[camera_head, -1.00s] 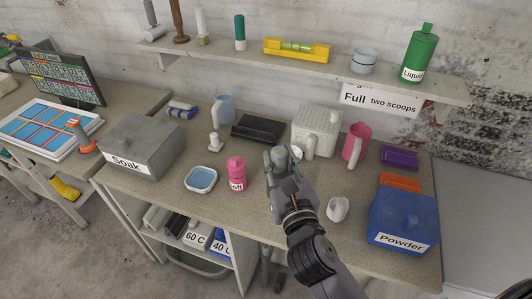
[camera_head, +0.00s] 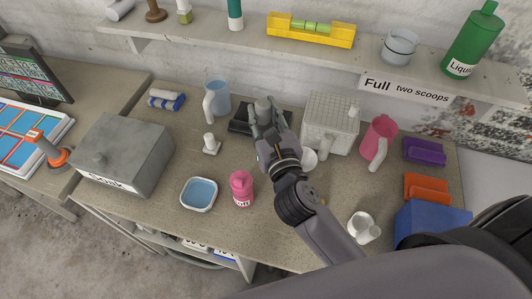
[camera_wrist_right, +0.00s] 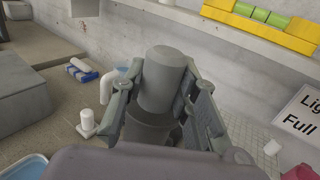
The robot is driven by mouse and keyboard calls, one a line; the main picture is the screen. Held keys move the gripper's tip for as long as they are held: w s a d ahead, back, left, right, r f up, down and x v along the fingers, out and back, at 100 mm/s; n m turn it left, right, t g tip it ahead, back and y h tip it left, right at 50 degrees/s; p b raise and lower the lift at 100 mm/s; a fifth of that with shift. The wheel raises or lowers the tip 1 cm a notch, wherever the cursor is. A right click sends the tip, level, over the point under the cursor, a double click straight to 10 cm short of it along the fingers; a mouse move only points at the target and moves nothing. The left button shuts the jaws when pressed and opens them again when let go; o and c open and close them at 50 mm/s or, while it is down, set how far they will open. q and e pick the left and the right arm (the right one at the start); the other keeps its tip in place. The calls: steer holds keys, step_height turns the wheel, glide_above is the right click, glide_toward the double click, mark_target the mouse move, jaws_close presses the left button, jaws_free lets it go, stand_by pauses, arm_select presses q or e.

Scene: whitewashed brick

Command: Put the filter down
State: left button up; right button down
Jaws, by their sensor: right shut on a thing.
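The filter (camera_head: 263,106) is a grey piece with an upright round knob. My right gripper (camera_head: 267,132) is shut on it, above or at the black tray-like block (camera_head: 239,121) near the back of the bench; I cannot tell whether they touch. In the right wrist view the filter's knob (camera_wrist_right: 166,78) stands between the two fingers, with a wider darker part below partly hidden by the gripper. My left gripper is not in view.
Close around are a blue jug (camera_head: 218,97), a white peg (camera_head: 210,144), a white ribbed box (camera_head: 331,122) and a pink bottle (camera_head: 241,190). A shelf (camera_head: 220,50) overhangs behind.

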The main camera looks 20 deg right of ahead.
mark_target(264, 131)
steer(key=f, duration=0.1)
steer(key=f+b, duration=0.1)
steer(key=f, duration=0.3)
steer(key=shift+s+f, duration=0.2)
steer(key=shift+s, duration=0.2)
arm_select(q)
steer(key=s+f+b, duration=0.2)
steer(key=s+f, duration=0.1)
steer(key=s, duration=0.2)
arm_select(e)
steer(key=f, duration=0.2)
steer(key=shift+w+f, duration=0.2)
steer(key=shift+f, duration=0.15)
steer(key=shift+w+f+b, duration=0.25)
steer(key=shift+f+b, duration=0.1)
steer(key=shift+f, duration=0.65)
step_height(264, 131, down, 2)
steer(key=shift+f+b, duration=0.1)
steer(key=shift+b, duration=0.55)
step_height(264, 131, down, 4)
steer(key=b, duration=0.3)
steer(key=shift+f, duration=0.2)
steer(key=c, duration=1.2)
jaws_free()
steer(key=shift+c, duration=0.2)
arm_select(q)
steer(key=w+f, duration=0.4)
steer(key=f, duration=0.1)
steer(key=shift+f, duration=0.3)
